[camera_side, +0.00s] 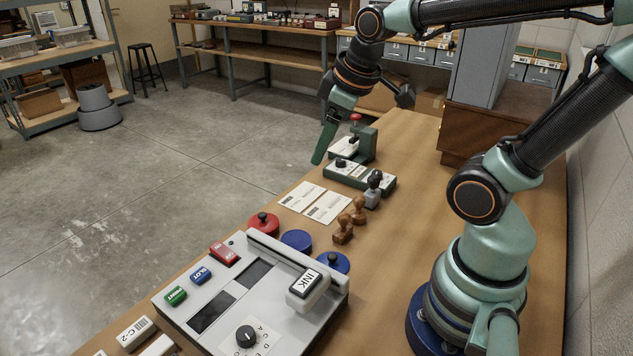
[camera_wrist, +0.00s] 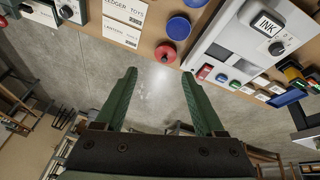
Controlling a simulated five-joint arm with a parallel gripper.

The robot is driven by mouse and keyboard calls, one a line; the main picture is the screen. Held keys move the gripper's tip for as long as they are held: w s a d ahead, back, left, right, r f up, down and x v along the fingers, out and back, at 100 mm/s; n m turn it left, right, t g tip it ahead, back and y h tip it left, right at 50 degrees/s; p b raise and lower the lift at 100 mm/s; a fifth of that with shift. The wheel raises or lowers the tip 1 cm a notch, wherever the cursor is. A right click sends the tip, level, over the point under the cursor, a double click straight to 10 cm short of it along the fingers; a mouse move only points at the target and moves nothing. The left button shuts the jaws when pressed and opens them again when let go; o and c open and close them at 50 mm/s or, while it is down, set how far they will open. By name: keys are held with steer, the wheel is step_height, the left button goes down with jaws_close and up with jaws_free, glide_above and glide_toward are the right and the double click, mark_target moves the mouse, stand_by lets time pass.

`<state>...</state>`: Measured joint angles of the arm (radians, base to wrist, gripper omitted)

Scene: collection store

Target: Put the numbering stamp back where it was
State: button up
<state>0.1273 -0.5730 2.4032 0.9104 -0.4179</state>
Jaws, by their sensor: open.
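My gripper (camera_side: 322,150) is open and empty, raised near the left edge of the bench, left of the green press. In the wrist view, its two green fingers (camera_wrist: 159,74) are wide apart with bare floor between them. A grey stamp with a dark round knob (camera_side: 373,190) stands upright on the bench beside the green tray; it may be the numbering stamp, but I cannot tell for sure. Two wooden-handled stamps (camera_side: 343,230) stand in front of it. A dark knob (camera_wrist: 66,11) shows at the wrist view's top left; I cannot tell which item it belongs to.
A grey panel (camera_side: 190,295) with an INK block (camera_side: 307,288) fills the front of the bench. A red lidded pad (camera_side: 263,222), a blue pad (camera_side: 297,240) and paper cards (camera_side: 327,208) lie behind it. A green press (camera_side: 364,140) and a brown cabinet (camera_side: 490,130) stand farther back.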

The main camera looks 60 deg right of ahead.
steer(key=a+m, duration=0.1)
steer(key=s+a+m, duration=0.1)
steer(key=a+m+t, duration=0.1)
steer(key=shift+s+a+r+y, duration=0.25)
steer(key=shift+a+r+y, duration=0.05)
steer(key=shift+a+r, duration=0.1)
